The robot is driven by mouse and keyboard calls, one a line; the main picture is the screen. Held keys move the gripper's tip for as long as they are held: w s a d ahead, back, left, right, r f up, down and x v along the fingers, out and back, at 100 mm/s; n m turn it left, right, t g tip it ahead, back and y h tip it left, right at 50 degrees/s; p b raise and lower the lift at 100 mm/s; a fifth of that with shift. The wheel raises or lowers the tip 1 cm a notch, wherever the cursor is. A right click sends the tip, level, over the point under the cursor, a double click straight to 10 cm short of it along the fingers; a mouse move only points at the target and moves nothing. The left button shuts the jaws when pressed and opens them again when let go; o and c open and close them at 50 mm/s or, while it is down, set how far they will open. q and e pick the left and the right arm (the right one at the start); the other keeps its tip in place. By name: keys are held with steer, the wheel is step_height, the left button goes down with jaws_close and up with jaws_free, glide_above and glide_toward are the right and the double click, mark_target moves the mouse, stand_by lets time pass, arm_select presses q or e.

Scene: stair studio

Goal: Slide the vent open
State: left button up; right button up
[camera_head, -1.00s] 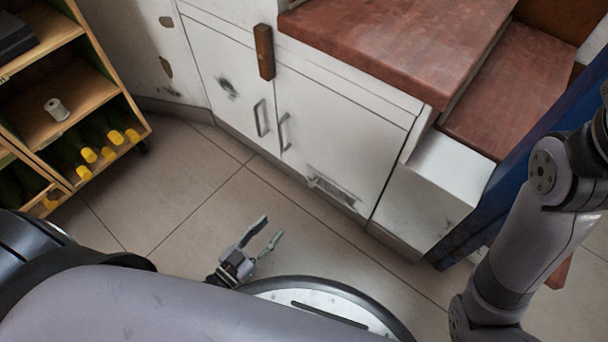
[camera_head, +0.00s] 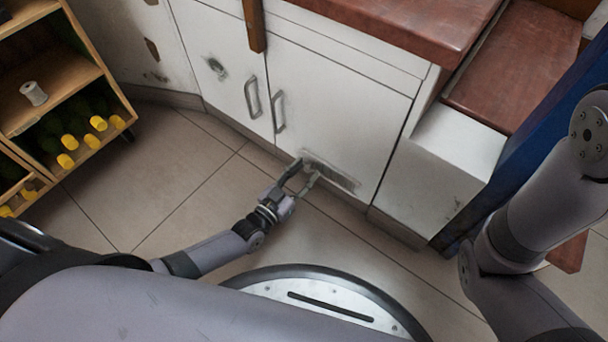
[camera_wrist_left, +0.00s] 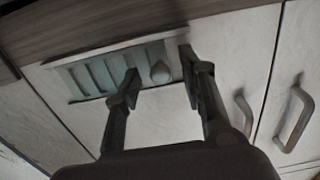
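The vent (camera_head: 335,176) is a small slatted grille low on the white cabinet door, above the plinth. In the left wrist view the vent (camera_wrist_left: 100,74) shows pale frame and grey-green slats, with a small rounded knob (camera_wrist_left: 160,72) near its right end. My left gripper (camera_head: 306,171) is open at the vent's left end in the head view. In the left wrist view its two fingertips (camera_wrist_left: 158,64) stand apart on either side of the knob; I cannot tell whether they touch it. How far the vent is open is unclear. My right gripper is out of view.
Two door handles (camera_head: 279,112) sit above and left of the vent. A wooden shelf (camera_head: 95,75) with yellow-capped bottles stands at the left. Reddish steps (camera_head: 520,75) and a blue panel (camera_head: 540,150) are at the right. Tiled floor (camera_head: 150,190) is clear at the left.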

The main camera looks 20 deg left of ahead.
arm_select(q)
steer(key=shift+w+d, duration=0.1)
steer(key=shift+w, duration=0.05)
steer(key=shift+c, duration=0.2)
jaws_close()
stand_by(0.7)
